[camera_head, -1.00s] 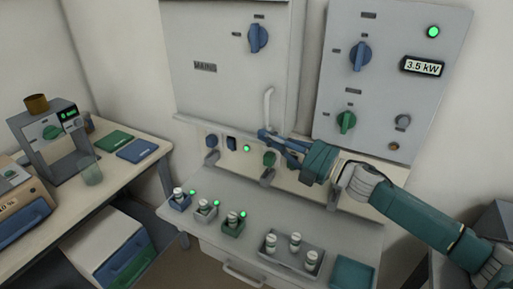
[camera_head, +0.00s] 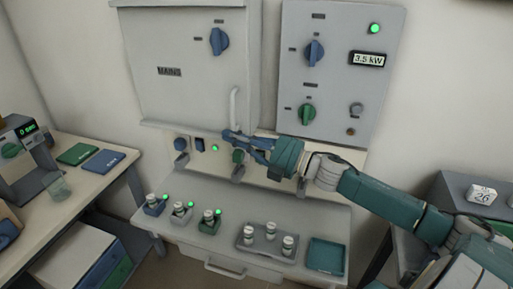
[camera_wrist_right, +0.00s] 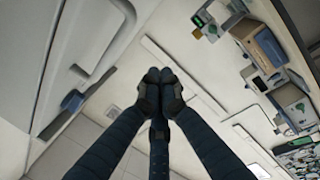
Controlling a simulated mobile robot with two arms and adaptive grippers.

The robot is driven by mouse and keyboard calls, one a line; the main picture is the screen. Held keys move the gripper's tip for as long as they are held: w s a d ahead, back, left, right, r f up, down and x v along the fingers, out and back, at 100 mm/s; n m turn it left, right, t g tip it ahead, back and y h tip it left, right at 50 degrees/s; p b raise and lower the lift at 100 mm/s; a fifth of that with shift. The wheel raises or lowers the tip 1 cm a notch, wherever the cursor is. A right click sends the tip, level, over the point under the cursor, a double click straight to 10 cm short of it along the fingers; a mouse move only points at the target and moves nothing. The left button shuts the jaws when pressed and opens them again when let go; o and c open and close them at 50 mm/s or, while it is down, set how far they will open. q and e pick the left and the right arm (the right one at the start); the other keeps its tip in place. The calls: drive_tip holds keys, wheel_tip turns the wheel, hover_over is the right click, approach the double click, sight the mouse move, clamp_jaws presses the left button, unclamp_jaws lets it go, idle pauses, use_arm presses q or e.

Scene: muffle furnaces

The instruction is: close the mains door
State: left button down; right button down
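The mains door (camera_head: 185,97) is the grey panel labelled MAINS, with a blue knob (camera_head: 219,41) near its top. A pale upright handle (camera_head: 233,105) is at its lower right. The door looks shut or nearly so; I cannot tell if a small gap is left. My right gripper (camera_head: 229,134) is just below the handle's lower end; I cannot tell whether it touches. In the right wrist view, its fingertips (camera_wrist_right: 160,76) are together with nothing visible between them. My left gripper is not in view.
A control panel (camera_head: 335,85) with a 3.5 kW display stands right of the door. Below, a ledge carries small vials, a grey tray (camera_head: 248,243) and a teal tray (camera_head: 325,255). A side table (camera_head: 113,175) is at left. Small switches sit under the door.

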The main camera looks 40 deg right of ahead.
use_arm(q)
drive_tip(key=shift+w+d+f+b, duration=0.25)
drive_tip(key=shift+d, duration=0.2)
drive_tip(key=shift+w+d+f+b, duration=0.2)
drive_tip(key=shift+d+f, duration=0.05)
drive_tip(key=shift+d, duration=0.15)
use_arm(e)
drive_tip(key=d+v, duration=0.1)
drive_tip(key=v, duration=0.7)
drive_tip(key=shift+w+f, duration=0.35)
drive_tip(key=shift+w, duration=0.1)
